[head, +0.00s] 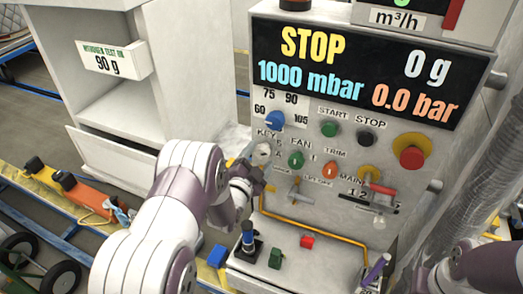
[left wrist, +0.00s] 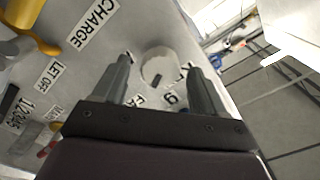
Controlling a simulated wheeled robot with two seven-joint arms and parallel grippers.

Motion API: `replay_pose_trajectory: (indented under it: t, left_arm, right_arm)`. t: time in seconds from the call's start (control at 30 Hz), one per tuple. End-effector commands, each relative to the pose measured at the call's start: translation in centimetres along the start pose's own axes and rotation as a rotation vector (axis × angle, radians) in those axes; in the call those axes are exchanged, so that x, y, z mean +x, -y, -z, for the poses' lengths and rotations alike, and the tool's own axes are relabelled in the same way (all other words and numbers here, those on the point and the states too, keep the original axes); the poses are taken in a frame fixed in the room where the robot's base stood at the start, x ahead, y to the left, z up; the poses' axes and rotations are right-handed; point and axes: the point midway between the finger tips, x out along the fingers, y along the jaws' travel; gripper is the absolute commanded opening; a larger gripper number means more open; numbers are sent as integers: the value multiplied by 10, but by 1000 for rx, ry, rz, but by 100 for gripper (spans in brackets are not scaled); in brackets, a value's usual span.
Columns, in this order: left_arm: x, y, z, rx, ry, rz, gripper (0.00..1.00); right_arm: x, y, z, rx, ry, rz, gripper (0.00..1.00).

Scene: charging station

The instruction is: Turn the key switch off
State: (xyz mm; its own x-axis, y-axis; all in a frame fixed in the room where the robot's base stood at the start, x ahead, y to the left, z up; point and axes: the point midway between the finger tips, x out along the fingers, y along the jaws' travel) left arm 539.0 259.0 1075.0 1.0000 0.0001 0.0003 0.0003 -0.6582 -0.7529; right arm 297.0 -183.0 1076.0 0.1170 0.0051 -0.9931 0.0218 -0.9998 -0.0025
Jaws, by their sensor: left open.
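The key switch shows in the left wrist view as a pale round metal disc (left wrist: 157,66) with a small dark piece at its lower edge. It lies between the two spread fingers of my left gripper (left wrist: 160,64), which is open. I cannot tell whether the fingers touch it. In the head view my left gripper (head: 260,160) is at the panel front, by the KEY label (head: 267,133) and left of the green FAN knob (head: 296,160). It largely hides the key switch there.
The panel (head: 330,225) carries a blue selector (head: 274,119), an orange TRIM knob (head: 330,169), a red emergency button (head: 411,156) and a red-handled MAIN lever (head: 383,190) close by. A yellow pipe (head: 315,228) runs below. An open cabinet (head: 120,150) stands at left.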

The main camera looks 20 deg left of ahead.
Motion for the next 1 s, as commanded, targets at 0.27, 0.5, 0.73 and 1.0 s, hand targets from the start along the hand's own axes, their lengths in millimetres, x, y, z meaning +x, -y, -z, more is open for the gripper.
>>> replay_pose_trajectory:
  t: [0.27, 0.5, 0.73, 1.0]
  left_arm:
    - [22, 0, 0, -1, 0, -1, 72]
    - [23, 0, 0, -1, 1, -1, 65]
    - [22, 0, 0, -1, 1, -1, 16]
    - [22, -1, -1, -40, 0, -1, 16]
  right_arm:
    - [-4, 0, 0, 0, 0, 0, 0]
    - [-4, 0, 0, 0, 0, 0, 0]
    - [-4, 0, 0, 0, 0, 0, 0]
    - [-1, 0, 0, 0, 0, 0, 0]
